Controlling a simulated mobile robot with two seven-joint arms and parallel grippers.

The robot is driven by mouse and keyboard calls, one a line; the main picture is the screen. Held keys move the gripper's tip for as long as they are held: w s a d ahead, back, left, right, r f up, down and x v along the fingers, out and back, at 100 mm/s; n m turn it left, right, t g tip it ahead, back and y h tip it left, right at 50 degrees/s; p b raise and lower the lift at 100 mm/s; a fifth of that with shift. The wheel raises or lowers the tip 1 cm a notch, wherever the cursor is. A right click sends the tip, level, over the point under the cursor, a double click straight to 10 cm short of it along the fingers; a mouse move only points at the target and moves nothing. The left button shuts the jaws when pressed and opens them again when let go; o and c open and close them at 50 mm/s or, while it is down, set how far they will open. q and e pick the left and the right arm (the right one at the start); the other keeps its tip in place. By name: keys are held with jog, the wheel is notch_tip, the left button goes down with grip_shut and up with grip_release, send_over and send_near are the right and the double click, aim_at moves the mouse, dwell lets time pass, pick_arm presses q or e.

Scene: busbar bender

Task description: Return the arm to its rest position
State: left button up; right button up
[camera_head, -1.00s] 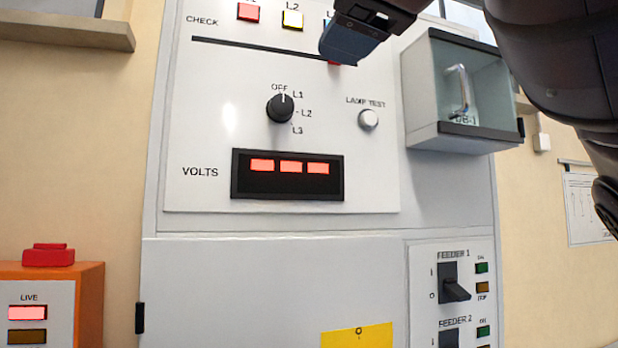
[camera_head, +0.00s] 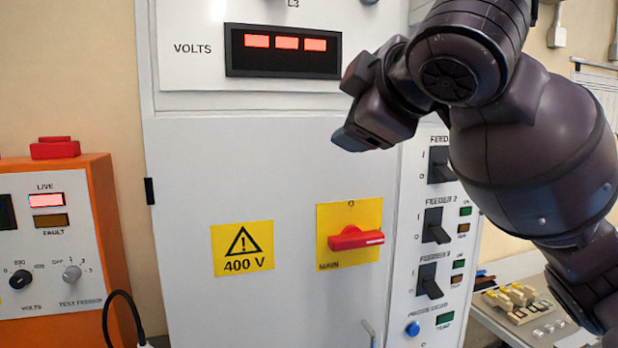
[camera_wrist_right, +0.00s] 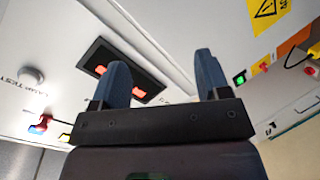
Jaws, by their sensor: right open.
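My right arm comes in from the right in the head view and reaches in front of the grey cabinet (camera_head: 265,165). My right gripper (camera_head: 355,140) is at the end of that arm, before the cabinet door, above the red main switch handle (camera_head: 355,238). In the right wrist view the gripper (camera_wrist_right: 165,85) shows two blue fingers spread apart with nothing between them. The lit volts display (camera_wrist_right: 125,70) is behind the fingers there; it also shows in the head view (camera_head: 283,50). My left gripper is not in view.
Feeder switches (camera_head: 436,225) run down the cabinet's right side, partly behind my arm. An orange tester box (camera_head: 100,220) with a black cable stands at the left. A bench (camera_head: 535,310) with small parts is at the lower right. The space before the door's left half is clear.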

jog(key=d+f+m+g+h, duration=0.15)
jog(key=d+f+m, duration=0.3)
jog(key=f, duration=1.35)
jog(key=d+f+m+g+h, duration=0.1)
jog(key=d+f+m+g, duration=0.4)
jog(key=f, duration=1.4)
jog(key=s+d+f+m+g+h, duration=0.25)
jog(key=s+d+f, duration=0.35)
jog(key=s+f, duration=0.6)
jog(key=s+d+f+m+g+h, duration=0.1)
jog(key=s+d+f+m, duration=0.4)
jog(key=s+f, duration=0.7)
jog(key=w+d+f+n+t+y, duration=0.1)
jog(key=w+f+t, duration=0.4)
jog(key=f+t, duration=0.2)
jog(key=shift+w+f+n+t, duration=0.3)
jog(key=shift+f+n+t, duration=0.1)
jog(key=shift+t, duration=0.1)
